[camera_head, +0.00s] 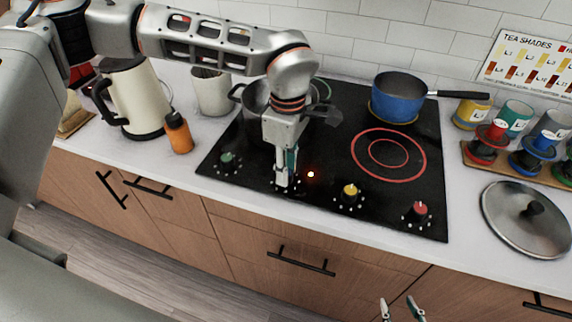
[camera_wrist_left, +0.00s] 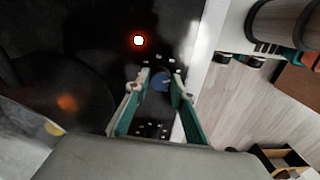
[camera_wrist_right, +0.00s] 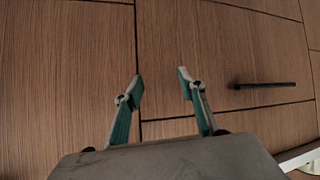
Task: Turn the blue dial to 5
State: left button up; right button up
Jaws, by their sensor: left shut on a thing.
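The blue dial (camera_wrist_left: 161,82) shows in the left wrist view between the fingers of my left gripper (camera_wrist_left: 160,84), with white marks around it on the black cooktop (camera_head: 327,152). In the head view my left gripper (camera_head: 286,178) points down at the cooktop's front edge and hides the dial. It is shut on the blue dial. A small orange-red light (camera_head: 311,174) glows just right of it. The number at which the dial points is too small to read. My right gripper (camera_wrist_right: 160,88) is open and empty in front of the wooden cabinet fronts (camera_wrist_right: 70,70).
A green dial (camera_head: 227,158) is to the left; yellow (camera_head: 350,191) and red (camera_head: 420,209) dials are to the right. A dark pot stands behind my left gripper, and a blue pan (camera_head: 398,97) at the back. A lid (camera_head: 515,228) lies on the right counter.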

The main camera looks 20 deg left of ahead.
pick_arm(q)
jog(key=m+p, duration=0.1)
jog(key=m, duration=0.2)
jog(key=shift+m, duration=0.4)
jog(key=m+p, duration=0.1)
jog(key=m, duration=0.2)
jog(key=shift+m, duration=0.7)
jog(key=shift+s, duration=0.1)
jog(key=o, duration=1.1)
